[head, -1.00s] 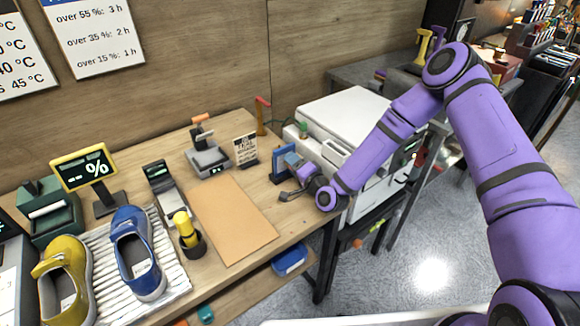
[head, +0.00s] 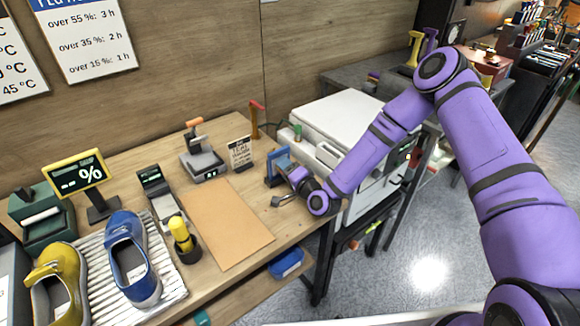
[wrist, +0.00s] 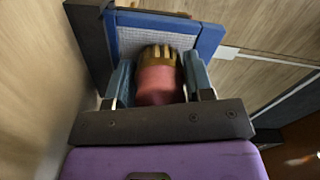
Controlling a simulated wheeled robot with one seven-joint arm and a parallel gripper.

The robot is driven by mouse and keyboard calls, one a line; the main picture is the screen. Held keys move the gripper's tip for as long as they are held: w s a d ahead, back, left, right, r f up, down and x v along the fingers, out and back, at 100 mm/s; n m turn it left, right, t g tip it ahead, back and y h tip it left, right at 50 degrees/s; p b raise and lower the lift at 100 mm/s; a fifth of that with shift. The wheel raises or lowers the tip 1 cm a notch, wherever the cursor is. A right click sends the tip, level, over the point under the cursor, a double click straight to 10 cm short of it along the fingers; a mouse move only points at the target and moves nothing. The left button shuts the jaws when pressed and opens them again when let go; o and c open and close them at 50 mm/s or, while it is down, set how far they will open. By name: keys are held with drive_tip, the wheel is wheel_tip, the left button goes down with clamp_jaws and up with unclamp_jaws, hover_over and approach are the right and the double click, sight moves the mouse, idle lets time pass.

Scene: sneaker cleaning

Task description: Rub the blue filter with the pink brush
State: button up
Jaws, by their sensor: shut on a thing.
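The blue filter (head: 277,164) stands upright at the right end of the wooden table. In the wrist view it is a blue frame (wrist: 210,40) around a pale mesh. My gripper (wrist: 158,75) is shut on the pink brush (wrist: 160,86), one finger on each side of it. The brush's tan bristles point at the mesh and overlap its lower part in the wrist view. I cannot tell whether they touch it. In the head view my wrist is just right of the filter, and the brush is hidden.
A small sign (head: 240,153) and a grey device (head: 203,160) stand left of the filter. A tan mat (head: 225,225) lies bare on the table. A white machine (head: 340,125) stands close behind my forearm. Blue (head: 128,258) and yellow (head: 57,285) shoes are far left.

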sight(271, 168)
drive_tip(key=shift+s+a, duration=0.45)
drive_tip(key=shift+a, duration=0.35)
drive_tip(key=shift+s+a, duration=0.45)
drive_tip(key=shift+a, duration=0.3)
drive_tip(key=shift+v, duration=3)
drive_tip(key=shift+s+d, duration=0.1)
drive_tip(key=shift+d, duration=0.05)
drive_tip(key=shift+v, duration=1.35)
